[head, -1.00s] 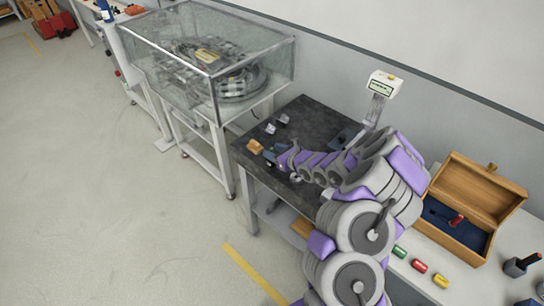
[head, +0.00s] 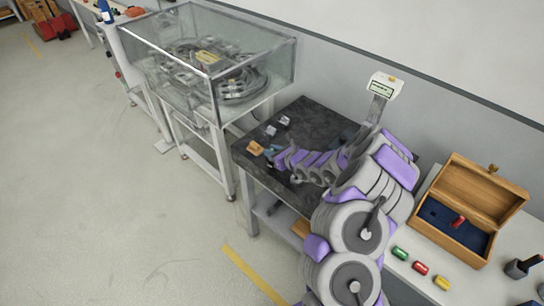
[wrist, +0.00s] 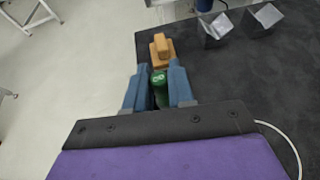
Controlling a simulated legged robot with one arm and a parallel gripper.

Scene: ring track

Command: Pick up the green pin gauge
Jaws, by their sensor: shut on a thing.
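The green pin gauge (wrist: 159,86), a short green cylinder with a pale marking on its end, sits between the two blue fingers of my gripper (wrist: 160,84) in the wrist view. My gripper is shut on it. Its lower part is hidden by the gripper body. In the head view my gripper (head: 271,157) is over the near left end of the dark table (head: 312,116), and the gauge is too small to make out there. A small wooden block (wrist: 161,48) stands just beyond the fingertips; it also shows in the head view (head: 255,148).
Two metal blocks (wrist: 216,30) (wrist: 268,17) lie on the dark surface. A digital readout (head: 384,86) stands at the back. Green (head: 400,253), red (head: 420,267) and yellow (head: 441,283) cylinders lie beside an open wooden box (head: 460,244). A glass-covered machine (head: 215,70) stands left.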

